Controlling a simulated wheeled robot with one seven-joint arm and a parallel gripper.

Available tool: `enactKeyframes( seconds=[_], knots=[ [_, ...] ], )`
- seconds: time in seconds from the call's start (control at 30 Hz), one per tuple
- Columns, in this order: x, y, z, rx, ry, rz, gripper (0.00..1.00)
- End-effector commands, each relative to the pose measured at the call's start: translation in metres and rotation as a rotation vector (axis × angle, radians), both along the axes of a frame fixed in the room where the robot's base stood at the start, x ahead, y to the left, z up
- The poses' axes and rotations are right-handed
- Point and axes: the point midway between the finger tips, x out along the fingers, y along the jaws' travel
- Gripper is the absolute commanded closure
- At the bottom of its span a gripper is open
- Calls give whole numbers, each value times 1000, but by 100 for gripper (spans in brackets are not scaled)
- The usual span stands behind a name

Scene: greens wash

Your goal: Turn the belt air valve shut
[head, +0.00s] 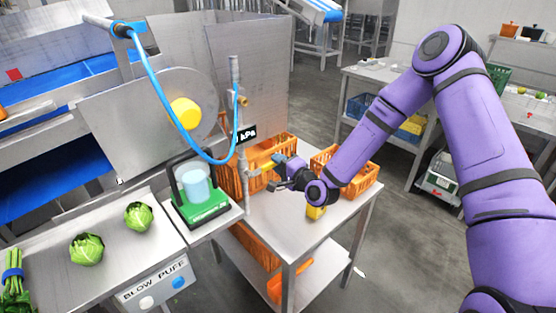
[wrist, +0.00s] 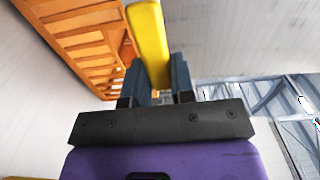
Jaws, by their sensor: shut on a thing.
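In the wrist view, my gripper (wrist: 156,78) has its two dark blue fingers on either side of a long yellow bar (wrist: 147,30), which looks like the valve's lever; it is shut on it. In the head view, my gripper (head: 281,172) is above the steel table, beside the grey upright air pipe (head: 240,175). A short stub comes off the pipe toward the fingers. The lever is mostly hidden there by my gripper, so its angle to the pipe cannot be told. A blue hose (head: 165,98) runs to the pipe's upper brass fitting (head: 244,101).
Orange crates stand behind the gripper (head: 230,180) and to its right (head: 362,184); one also shows in the wrist view (wrist: 75,30). A yellow block (head: 315,212) sits below my wrist. A green-based device (head: 208,212) stands left of the pipe. The table's front right is clear.

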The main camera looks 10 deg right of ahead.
Motion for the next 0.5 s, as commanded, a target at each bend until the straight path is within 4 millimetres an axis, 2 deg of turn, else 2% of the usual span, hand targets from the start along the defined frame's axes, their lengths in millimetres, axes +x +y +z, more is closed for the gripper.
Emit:
enactKeyframes(
  seconds=[0.5],
  knots=[
    [0,0,-6,41,32,0,100]
  ],
)
